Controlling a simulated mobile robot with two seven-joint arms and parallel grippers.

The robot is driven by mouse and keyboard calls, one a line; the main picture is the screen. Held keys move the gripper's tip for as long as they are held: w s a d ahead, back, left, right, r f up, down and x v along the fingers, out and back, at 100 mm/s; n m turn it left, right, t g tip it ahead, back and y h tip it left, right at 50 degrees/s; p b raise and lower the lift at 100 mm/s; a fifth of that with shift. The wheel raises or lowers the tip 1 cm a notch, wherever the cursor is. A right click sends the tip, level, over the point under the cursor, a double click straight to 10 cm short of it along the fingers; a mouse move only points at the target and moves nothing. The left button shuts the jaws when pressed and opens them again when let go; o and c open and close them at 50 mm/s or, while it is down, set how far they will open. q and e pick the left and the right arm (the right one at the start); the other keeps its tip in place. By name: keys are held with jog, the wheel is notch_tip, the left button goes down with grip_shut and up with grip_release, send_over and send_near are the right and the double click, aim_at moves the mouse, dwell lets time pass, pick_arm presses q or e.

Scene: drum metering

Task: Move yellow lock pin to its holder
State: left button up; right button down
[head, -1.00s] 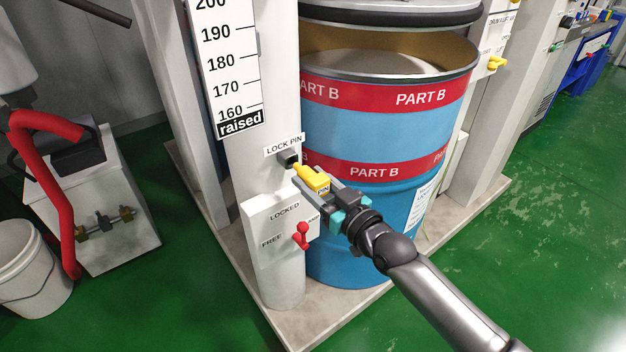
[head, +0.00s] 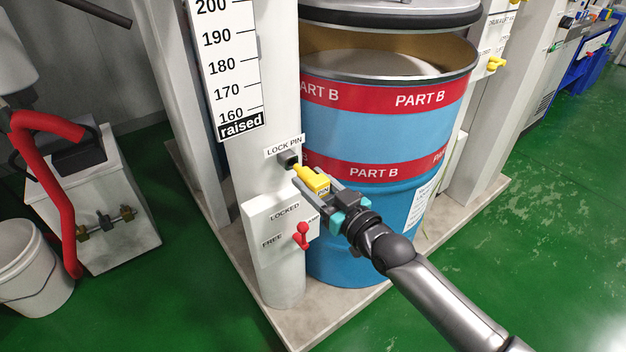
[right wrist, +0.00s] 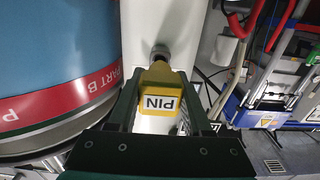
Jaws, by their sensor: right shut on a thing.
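The yellow lock pin (head: 311,178), labelled PIN, is between the fingers of my right gripper (head: 318,186), which is shut on it. In the right wrist view the pin (right wrist: 159,98) lies between both fingers, its narrow end pointing at a round socket (right wrist: 160,52). In the head view that end is right at the black socket (head: 288,158) under the LOCK PIN label on the white post. I cannot tell how far the tip sits inside it. Which thing is the pin's holder is not clear. My left gripper is not in view.
A red lever (head: 302,236) sits below the pin on a box marked LOCKED and FREE. The blue PART B drum (head: 385,135) stands close to the right. Another yellow handle-like part (head: 496,63) is on the far post. Green floor (head: 540,200) is open at right.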

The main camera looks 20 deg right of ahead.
aim_at(301, 168)
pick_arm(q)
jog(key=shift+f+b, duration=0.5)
pick_arm(e)
jog(key=shift+x, duration=2)
jog(key=shift+c, duration=1.3)
grip_release()
